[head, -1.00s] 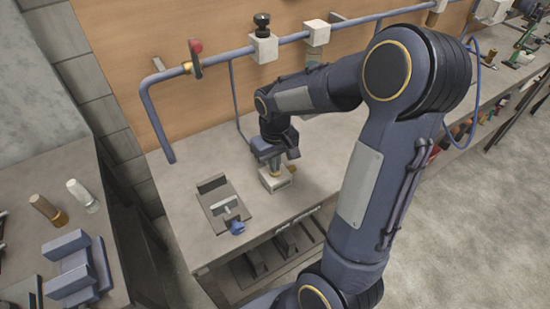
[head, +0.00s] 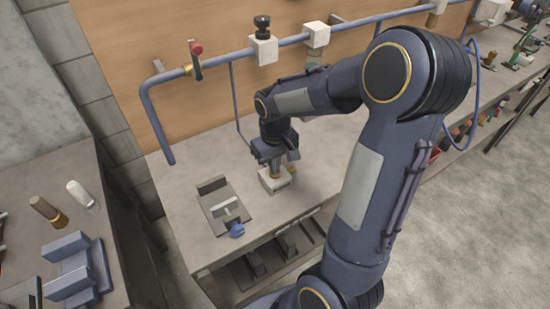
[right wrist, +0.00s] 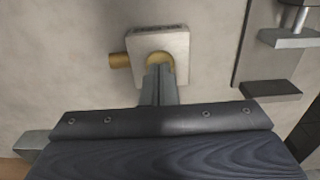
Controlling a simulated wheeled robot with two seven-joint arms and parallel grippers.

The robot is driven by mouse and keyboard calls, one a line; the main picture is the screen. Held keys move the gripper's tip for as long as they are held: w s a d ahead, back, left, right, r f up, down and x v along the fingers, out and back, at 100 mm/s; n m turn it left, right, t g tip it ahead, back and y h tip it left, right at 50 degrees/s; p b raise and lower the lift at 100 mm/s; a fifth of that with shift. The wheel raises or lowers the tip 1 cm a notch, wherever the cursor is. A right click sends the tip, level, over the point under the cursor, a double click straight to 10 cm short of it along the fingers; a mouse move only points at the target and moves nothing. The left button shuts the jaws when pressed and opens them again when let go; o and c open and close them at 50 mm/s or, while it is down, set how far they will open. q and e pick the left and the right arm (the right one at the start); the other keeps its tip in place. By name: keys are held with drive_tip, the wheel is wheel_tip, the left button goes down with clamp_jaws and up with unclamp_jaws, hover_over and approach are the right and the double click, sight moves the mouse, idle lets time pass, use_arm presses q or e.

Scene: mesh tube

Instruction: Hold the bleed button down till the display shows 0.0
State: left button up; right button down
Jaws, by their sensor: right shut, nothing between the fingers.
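A small pale block (head: 268,185) stands on the bench in the head view, and it fills the upper middle of the right wrist view (right wrist: 180,42). A round brass piece (right wrist: 155,57), probably the bleed button, sits in its face. A brass stub (right wrist: 119,60) sticks out of its left side. My right gripper (right wrist: 160,68) is shut and empty, its fingertips over the brass piece and partly hiding it. I cannot tell whether they touch or press it. In the head view the right gripper (head: 275,172) points down at the block. No readable display shows. My left gripper is out of view.
A grey clamp-like fixture (head: 222,207) with a blue knob stands left of the block. A blue pipe (head: 220,58) with a red-handled valve (head: 195,58) runs along the back board. A side bench (head: 85,215) at left holds blue blocks.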

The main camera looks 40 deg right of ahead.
wheel_tip(320, 180, up, 5)
drive_tip(key=p, duration=0.4)
drive_tip(key=shift+d+f+p, duration=0.1)
drive_tip(key=shift+f+p, duration=0.1)
drive_tip(key=shift+p, duration=0.1)
drive_tip(key=shift+s+r+b, duration=0.1)
drive_tip(key=shift+r+b, duration=0.45)
drive_tip(key=shift+b, duration=0.05)
wheel_tip(320, 180, up, 8)
drive_tip(key=shift+r, duration=0.1)
drive_tip(key=s+a+f+t+y, duration=0.1)
drive_tip(key=s+a+t+y, duration=0.2)
drive_tip(key=s+a, duration=0.9)
drive_tip(key=s+t, duration=0.2)
drive_tip(key=s, duration=0.2)
drive_tip(key=shift+f+m+y, duration=0.3)
drive_tip(key=shift+f+y, duration=0.05)
drive_tip(key=shift+y, duration=0.05)
